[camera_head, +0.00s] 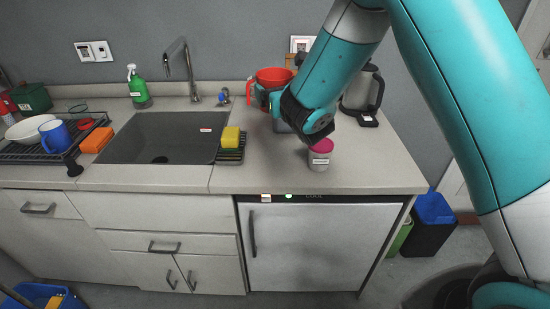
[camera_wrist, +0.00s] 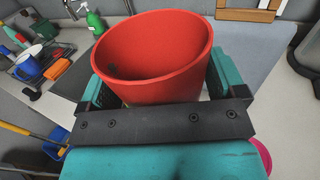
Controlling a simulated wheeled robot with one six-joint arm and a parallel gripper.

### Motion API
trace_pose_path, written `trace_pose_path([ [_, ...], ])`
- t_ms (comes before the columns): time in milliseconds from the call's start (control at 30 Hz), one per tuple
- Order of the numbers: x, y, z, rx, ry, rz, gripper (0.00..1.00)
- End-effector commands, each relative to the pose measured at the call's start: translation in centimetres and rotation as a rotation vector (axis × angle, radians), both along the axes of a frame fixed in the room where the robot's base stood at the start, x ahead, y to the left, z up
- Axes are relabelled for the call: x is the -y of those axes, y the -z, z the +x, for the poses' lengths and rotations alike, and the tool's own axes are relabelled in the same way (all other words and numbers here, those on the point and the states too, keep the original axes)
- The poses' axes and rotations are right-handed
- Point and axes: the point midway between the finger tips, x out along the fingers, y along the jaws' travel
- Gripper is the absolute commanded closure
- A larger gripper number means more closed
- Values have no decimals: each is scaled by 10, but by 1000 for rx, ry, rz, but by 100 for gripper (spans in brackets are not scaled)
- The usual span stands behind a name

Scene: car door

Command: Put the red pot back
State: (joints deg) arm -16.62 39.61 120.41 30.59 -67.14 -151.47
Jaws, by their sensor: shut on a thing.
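The red pot (camera_head: 274,75) is a round, open-topped vessel at the back of the counter in the head view. In the wrist view the red pot (camera_wrist: 150,80) fills the middle, its rim upward and its inside looking empty. My gripper (camera_head: 267,97) is shut on the red pot, with one teal finger on each side of it. My gripper (camera_wrist: 155,78) also shows in the wrist view. The pot's base is hidden by my gripper and arm, so I cannot tell whether it touches the counter.
A white jar with a pink lid (camera_head: 320,155) stands near the front, close to my wrist. A kettle (camera_head: 362,95) stands to the right. A sponge (camera_head: 230,137) and the sink (camera_head: 165,137) are left. The counter (camera_head: 380,165) is clear at front right.

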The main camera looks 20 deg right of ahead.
Motion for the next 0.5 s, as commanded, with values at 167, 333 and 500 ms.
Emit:
trace_pose_path([
  [167,-1,58,0,-7,-2,-3,43],
  [333,-2,107,0,-5,-3,-2,43],
  [500,-1,142,0,-3,-2,-2,43],
])
